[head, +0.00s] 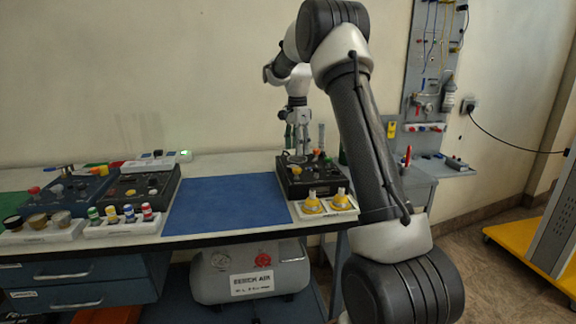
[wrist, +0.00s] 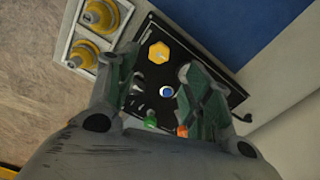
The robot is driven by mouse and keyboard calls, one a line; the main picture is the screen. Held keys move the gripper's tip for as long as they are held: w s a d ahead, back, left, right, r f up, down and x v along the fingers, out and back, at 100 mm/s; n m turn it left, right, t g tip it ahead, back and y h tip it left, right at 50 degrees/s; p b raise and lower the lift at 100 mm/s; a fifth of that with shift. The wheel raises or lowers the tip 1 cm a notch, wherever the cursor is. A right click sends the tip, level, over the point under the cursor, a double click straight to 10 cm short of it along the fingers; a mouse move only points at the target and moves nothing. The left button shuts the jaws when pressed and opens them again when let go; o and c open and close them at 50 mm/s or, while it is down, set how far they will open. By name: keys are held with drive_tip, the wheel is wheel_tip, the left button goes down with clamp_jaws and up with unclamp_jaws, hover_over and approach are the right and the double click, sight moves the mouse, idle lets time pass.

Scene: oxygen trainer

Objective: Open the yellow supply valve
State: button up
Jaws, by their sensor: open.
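The yellow supply valve (wrist: 159,52) appears in the wrist view as a yellow six-sided knob on a black panel (wrist: 222,78). In the head view the yellow knob (head: 297,170) is small, near the front left of that panel (head: 318,186) at the table's right end. My gripper (wrist: 160,72) points down over the panel with its fingers apart and nothing between them. The yellow knob shows between the fingers, toward the top of the wrist view. In the head view my gripper (head: 297,148) hangs above the panel; its fingertips are hard to make out.
A blue-and-white knob (wrist: 166,91), a green knob (wrist: 151,122) and an orange knob (wrist: 182,131) share the panel. A white tray with two yellow fittings (head: 312,203) stands in front. A bare blue mat (head: 228,203) lies to the left. A pegboard (head: 432,80) stands behind right.

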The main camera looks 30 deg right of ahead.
sight(296, 168)
drive_tip(key=shift+a+f+m, duration=0.1)
drive_tip(key=shift+f+m, duration=0.2)
drive_tip(key=shift+m, duration=0.1)
wheel_tip(296, 168, down, 7)
drive_tip(key=shift+f, duration=0.1)
drive_tip(key=c, duration=1)
